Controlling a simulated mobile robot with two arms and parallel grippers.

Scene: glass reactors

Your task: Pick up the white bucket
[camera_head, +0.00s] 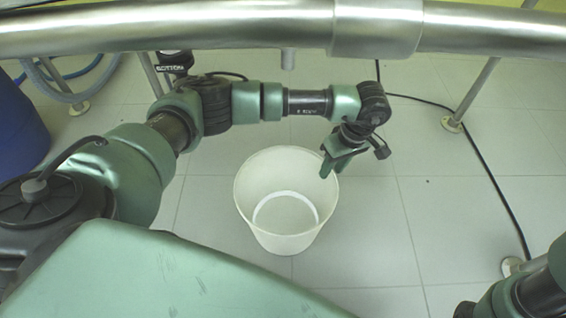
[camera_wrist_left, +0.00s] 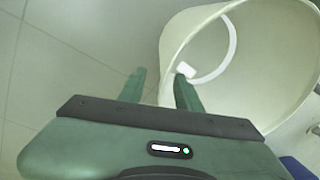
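The white bucket (camera_head: 286,232) stands upright on the tiled floor and looks empty, apart from a pale ring seen inside near its bottom. My left gripper (camera_head: 332,170) is at the right far part of its rim. In the left wrist view, the bucket (camera_wrist_left: 285,75) fills the upper right. There the two green fingers of my left gripper (camera_wrist_left: 160,74) are apart, one over the bucket's inside and one outside, with the rim between them. I cannot tell whether either finger touches the wall. My right gripper is not in view; only part of that arm shows at the lower right.
A metal pipe (camera_head: 250,28) crosses the top of the head view. Thin metal legs (camera_head: 474,92) stand on the floor, and a black cable (camera_head: 488,172) runs at the right. A blue drum (camera_head: 18,130) is at the left. The floor around the bucket is clear.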

